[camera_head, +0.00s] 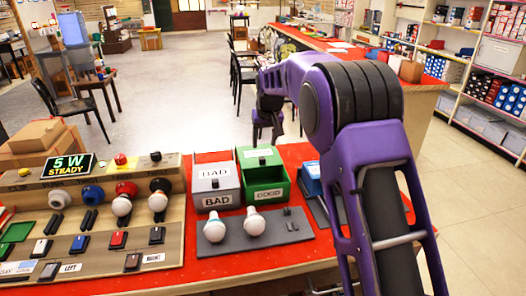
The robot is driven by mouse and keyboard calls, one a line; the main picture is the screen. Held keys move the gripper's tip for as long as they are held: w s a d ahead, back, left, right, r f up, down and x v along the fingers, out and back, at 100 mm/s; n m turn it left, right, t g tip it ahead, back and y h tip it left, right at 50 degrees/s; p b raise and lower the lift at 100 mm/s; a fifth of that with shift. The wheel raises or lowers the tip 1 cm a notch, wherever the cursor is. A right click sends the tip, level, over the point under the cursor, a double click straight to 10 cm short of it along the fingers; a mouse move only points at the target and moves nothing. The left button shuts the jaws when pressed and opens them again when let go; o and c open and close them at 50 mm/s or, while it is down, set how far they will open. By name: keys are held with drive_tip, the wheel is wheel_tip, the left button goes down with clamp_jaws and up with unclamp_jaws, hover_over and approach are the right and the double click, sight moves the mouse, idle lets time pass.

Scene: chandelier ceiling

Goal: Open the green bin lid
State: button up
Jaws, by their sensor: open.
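The green bin (268,205) stands on the red table in the middle of the view, with a GOOD label on its front. Its green lid (250,157) shows at the top with a small dark knob; I cannot tell for certain whether it is fully shut. My gripper (265,139) is small in the view, beyond and above the bin, pointing down at the end of my purple arm. It is open, with nothing visible in it, and looks apart from the lid.
A grey BAD bin (230,186) stands left of the green bin. Two white bulbs lie on a grey mat (233,241) in front. A wooden panel (105,257) with sockets and switches fills the left. A blue object (311,180) sits to the right, partly behind my arm.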

drive_tip(key=a+v, duration=0.1)
drive_tip(key=v, duration=0.7)
drive_tip(key=shift+s+d+r, duration=0.15)
drive_tip(key=shift+d+r, duration=0.25)
drive_tip(key=shift+d, duration=0.15)
